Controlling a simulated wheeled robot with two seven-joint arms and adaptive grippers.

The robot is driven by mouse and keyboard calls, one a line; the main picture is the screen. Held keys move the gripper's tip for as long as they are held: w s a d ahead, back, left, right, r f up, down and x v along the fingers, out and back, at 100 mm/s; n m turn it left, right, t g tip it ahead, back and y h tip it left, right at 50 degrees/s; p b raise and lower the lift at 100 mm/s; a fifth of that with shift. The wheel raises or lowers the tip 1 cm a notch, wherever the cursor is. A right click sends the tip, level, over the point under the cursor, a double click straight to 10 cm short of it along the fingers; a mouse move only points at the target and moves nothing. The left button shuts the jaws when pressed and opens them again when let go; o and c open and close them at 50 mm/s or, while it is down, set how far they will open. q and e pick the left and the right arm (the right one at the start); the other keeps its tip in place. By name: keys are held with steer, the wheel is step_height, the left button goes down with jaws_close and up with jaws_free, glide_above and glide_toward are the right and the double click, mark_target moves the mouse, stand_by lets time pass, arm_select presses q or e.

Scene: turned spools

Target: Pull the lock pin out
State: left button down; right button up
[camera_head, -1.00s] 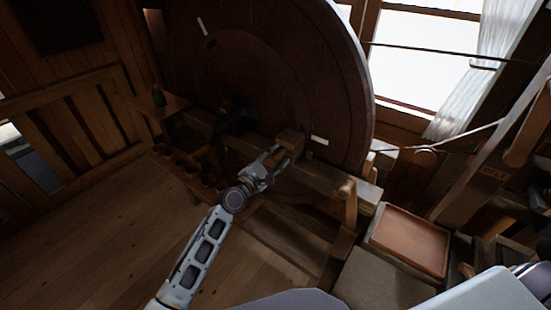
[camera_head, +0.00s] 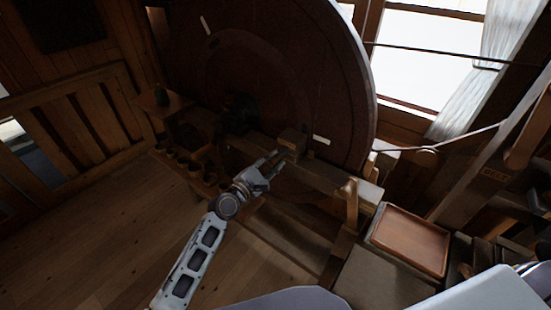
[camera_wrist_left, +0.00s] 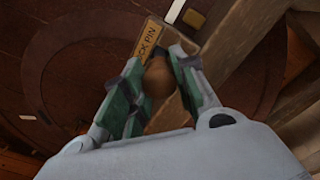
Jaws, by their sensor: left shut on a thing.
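The lock pin shows in the left wrist view as a rounded brown wooden knob (camera_wrist_left: 158,82) between the green-padded fingers of my left gripper (camera_wrist_left: 163,62). The fingers are shut on it. Behind it is a tan plate (camera_wrist_left: 150,38) whose lettering is partly covered; "CK PIN" can be read. In the head view my left gripper (camera_head: 275,160) is just in front of the wooden block (camera_head: 292,141) on the beam beside the big wheel. The pin's shaft is hidden, so I cannot tell how far it sits in the block. My right gripper is not in view.
The large dark wheel (camera_head: 270,70) stands right behind the block. The wooden beam (camera_head: 325,178) runs below it toward a brown tray (camera_head: 410,240) at the right. Several small pots (camera_head: 180,162) stand at the left. The floor (camera_head: 120,230) at lower left is clear.

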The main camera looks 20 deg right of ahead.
arm_select(q)
steer(key=shift+f, duration=0.15)
steer(key=c, duration=1.4)
jaws_free()
steer(key=o, duration=0.3)
steer(key=shift+s+a, duration=0.2)
steer(key=shift+w+d, duration=0.1)
steer(key=v, duration=1.2)
